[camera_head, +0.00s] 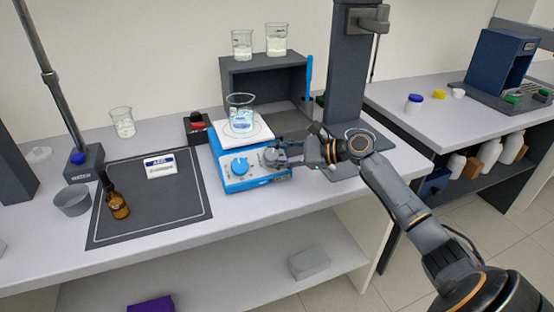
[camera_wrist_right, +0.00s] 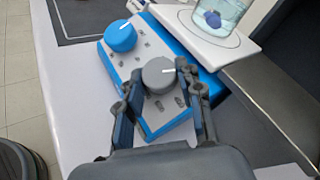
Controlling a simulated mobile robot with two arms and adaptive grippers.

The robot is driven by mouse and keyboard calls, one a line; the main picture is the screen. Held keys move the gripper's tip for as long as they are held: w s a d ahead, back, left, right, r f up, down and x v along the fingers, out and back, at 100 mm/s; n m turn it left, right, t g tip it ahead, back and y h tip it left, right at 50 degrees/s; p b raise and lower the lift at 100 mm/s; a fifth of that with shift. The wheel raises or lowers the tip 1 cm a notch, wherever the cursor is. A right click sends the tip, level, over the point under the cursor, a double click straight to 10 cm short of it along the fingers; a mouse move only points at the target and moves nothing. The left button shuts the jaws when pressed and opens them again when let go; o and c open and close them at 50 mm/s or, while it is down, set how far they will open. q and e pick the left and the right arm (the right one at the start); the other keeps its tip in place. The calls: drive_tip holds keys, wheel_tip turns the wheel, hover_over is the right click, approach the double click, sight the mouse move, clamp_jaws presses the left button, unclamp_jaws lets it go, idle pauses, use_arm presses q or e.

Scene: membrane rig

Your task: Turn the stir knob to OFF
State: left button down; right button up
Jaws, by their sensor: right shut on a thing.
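A blue and white hotplate stirrer (camera_head: 262,182) stands near the front edge of the bench, with a blue knob (camera_head: 239,166) and a grey knob (camera_wrist_right: 158,75) on its front panel. I cannot read which knob is labelled stir. My right gripper (camera_head: 273,155) reaches in from the right and is shut on the grey knob, one finger on each side in the right wrist view. The grey knob's white mark points right in that view. The blue knob (camera_wrist_right: 120,36) is apart from the fingers. My left gripper is not in view.
A beaker of liquid (camera_head: 240,112) stands on the stirrer's white top plate. A red and black device (camera_head: 198,128) is behind left, and a dark stand (camera_head: 346,70) rises behind right. A dark mat (camera_head: 135,222) holds a brown bottle (camera_head: 117,205) to the left.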

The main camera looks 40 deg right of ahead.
drive_tip(key=n+g, duration=0.1)
drive_tip(key=n+g+p, duration=0.1)
drive_tip(key=r+n+g+y+p, duration=0.1)
drive_tip(key=shift+w+d+n, duration=0.15)
drive_tip(key=shift+w+n, duration=0.1)
drive_tip(key=shift+n, duration=0.15)
drive_tip(key=n+g+p, duration=0.1)
drive_tip(key=n+g, duration=0.1)
drive_tip(key=shift+f+g+p, duration=0.15)
drive_tip(key=shift+g+p, duration=0.2)
drive_tip(key=shift+g, duration=0.05)
drive_tip(key=shift+f+n+g, duration=0.1)
drive_tip(key=shift+n+g, duration=0.3)
drive_tip(key=shift+n, duration=0.1)
drive_tip(key=shift+p, duration=0.3)
drive_tip(key=o, duration=1.2)
drive_tip(key=shift+w, duration=0.1)
